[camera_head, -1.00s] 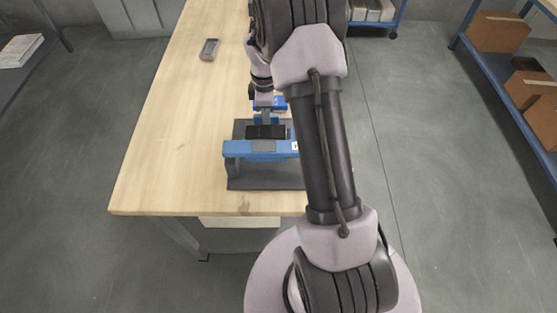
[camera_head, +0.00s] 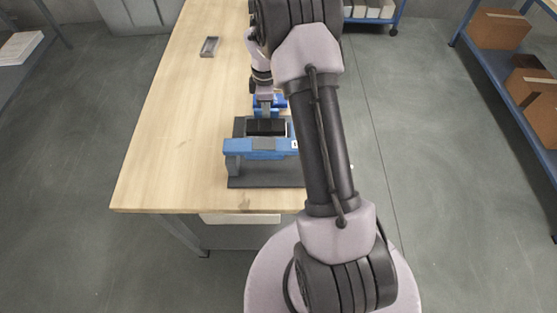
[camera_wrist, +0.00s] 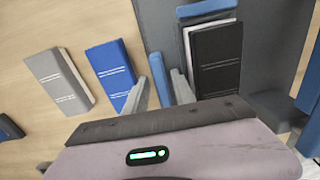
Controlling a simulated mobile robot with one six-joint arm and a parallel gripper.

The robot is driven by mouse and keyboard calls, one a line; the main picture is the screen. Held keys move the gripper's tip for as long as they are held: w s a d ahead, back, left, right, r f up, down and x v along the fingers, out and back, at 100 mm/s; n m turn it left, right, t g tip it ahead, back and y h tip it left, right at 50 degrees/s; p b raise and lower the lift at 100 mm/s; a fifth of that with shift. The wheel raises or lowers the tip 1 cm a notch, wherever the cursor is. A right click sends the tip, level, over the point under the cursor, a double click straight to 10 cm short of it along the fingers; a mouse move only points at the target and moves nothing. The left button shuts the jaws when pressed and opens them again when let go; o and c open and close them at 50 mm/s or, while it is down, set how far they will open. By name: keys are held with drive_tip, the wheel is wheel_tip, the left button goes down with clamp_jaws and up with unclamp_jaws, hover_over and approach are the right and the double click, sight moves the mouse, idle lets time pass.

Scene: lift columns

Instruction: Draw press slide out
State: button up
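The press stands at the near end of the table; its blue crossbeam (camera_head: 238,147) spans a dark grey base (camera_head: 245,181). The black block (camera_head: 265,127) rides on the slide just beyond the beam; in the wrist view it is a black book (camera_wrist: 216,62) on the grey slide (camera_wrist: 262,35). My gripper (camera_head: 265,103) is low at the slide's far side. The contact is partly hidden by the fingers and palm.
A blue book (camera_wrist: 111,72) and a grey book (camera_wrist: 58,80) lie on the wooden table (camera_head: 160,150) beyond my gripper. The table's left side is clear. A blue shelf with boxes (camera_head: 500,30) stands right.

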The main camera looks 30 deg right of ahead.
wheel_tip(320, 180, up, 7)
drive_tip(key=p, duration=0.6)
drive_tip(key=shift+r, duration=0.15)
